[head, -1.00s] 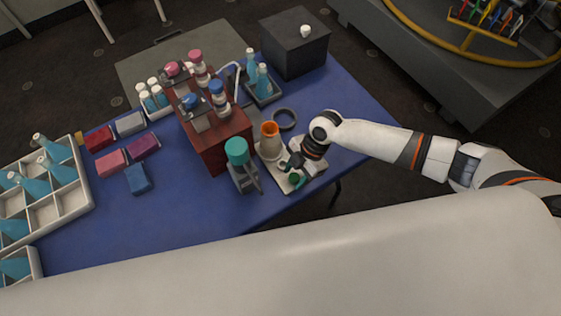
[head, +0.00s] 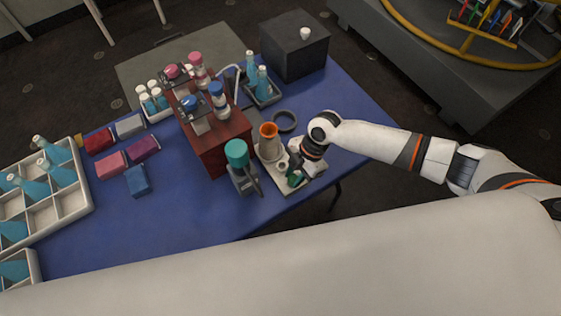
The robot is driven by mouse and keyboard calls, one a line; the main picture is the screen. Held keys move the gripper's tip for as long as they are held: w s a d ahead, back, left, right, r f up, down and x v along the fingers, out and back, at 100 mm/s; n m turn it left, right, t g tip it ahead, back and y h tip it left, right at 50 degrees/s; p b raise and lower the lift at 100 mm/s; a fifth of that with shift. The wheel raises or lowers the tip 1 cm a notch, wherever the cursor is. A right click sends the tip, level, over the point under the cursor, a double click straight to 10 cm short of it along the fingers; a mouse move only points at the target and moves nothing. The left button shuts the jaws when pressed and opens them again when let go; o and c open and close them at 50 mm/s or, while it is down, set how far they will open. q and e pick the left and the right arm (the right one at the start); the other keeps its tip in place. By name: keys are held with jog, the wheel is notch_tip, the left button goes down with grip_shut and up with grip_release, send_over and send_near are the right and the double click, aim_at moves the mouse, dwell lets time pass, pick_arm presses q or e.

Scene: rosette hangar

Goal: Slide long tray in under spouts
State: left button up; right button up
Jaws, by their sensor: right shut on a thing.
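My right gripper (head: 299,168) is shut on a small dark green thing (head: 295,180), over a pale flat board or tray (head: 279,186) at the table's near right edge. The gripper hides part of both. A red-brown block (head: 213,145) to the left carries pink-topped and blue-topped bottles on metal fittings; I cannot make out the spouts themselves. A dark tray (head: 264,98) holding blue bottles lies behind the block's right side. I cannot tell which tray is the long one. My left gripper is out of view.
A dark ring (head: 284,121) and a dark box (head: 294,46) lie farther back. White compartment crates (head: 75,205) with blue bottles stand at left, near coloured packets. The blue table (head: 185,215) is clear at front.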

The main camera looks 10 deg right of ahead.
aim_at(266, 132)
jog(key=shift+w+a+f+b, duration=0.1)
jog(key=shift+w+a+b, duration=0.3)
jog(key=shift+w+b, duration=0.55)
jog(key=shift+w+a+r+b, duration=0.1)
jog(key=shift+w+a+b, duration=0.35)
jog(key=shift+w, duration=0.8)
jog(key=shift+w+a+f+b, duration=0.1)
jog(key=shift+w+a+b, duration=0.2)
jog(key=shift+w+b, duration=0.7)
jog(key=shift+w+a+b, duration=0.4)
jog(key=shift+w+b, duration=0.45)
jog(key=shift+w, duration=0.2)
jog(key=shift+w+a+b, duration=0.35)
jog(key=shift+w+b, duration=0.55)
jog(key=shift+w, duration=0.2)
jog(key=shift+w+a+b, duration=0.4)
jog(key=shift+w+b, duration=0.45)
jog(key=shift+w, duration=0.2)
jog(key=o, duration=0.7)
jog(key=shift+o, duration=0.2)
jog(key=shift+r, duration=0.2)
jog(key=shift+s+r+p, duration=0.1)
jog(key=shift+r+p, duration=3)
jog(key=shift+r, duration=0.3)
